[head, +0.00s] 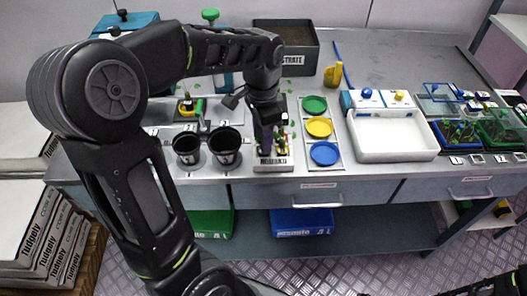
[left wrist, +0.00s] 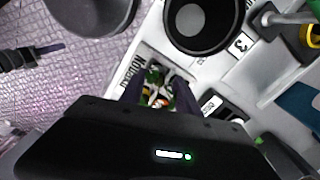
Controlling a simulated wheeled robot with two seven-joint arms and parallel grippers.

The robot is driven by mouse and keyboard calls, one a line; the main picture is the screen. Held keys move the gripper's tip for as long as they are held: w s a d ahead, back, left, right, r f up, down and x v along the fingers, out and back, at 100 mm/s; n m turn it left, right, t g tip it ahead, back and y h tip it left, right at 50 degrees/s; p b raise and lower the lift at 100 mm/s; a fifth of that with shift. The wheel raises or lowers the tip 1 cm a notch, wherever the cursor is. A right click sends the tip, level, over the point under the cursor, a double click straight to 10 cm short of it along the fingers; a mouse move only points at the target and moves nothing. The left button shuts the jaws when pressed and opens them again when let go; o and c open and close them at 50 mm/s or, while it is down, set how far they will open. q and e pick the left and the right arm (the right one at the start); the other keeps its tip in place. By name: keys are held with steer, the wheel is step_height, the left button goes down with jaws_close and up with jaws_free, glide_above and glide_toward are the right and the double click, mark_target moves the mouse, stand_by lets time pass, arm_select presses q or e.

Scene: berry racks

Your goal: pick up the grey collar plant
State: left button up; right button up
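My left gripper (head: 268,148) points down over a white rack (head: 274,165) at the front edge of the bench. The rack holds several small plants (head: 281,146) with green leaves and coloured parts. In the left wrist view my left gripper (left wrist: 160,98) has its dark fingers apart, with plants (left wrist: 157,88) showing between and below them. I cannot tell which plant has the grey collar; the fingers and gripper body hide part of the rack. At the bottom right corner of the head view, a black part of my right arm shows; its fingers cannot be made out.
Two black pots (head: 224,146) stand left of the rack. A tray with green, yellow and blue discs (head: 319,127) is close on its right. A white basin (head: 397,150) lies further right. A dark substrate box (head: 301,50) stands behind.

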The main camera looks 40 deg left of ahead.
arm_select(q)
jaws_close()
stand_by(0.4)
stand_by(1.0)
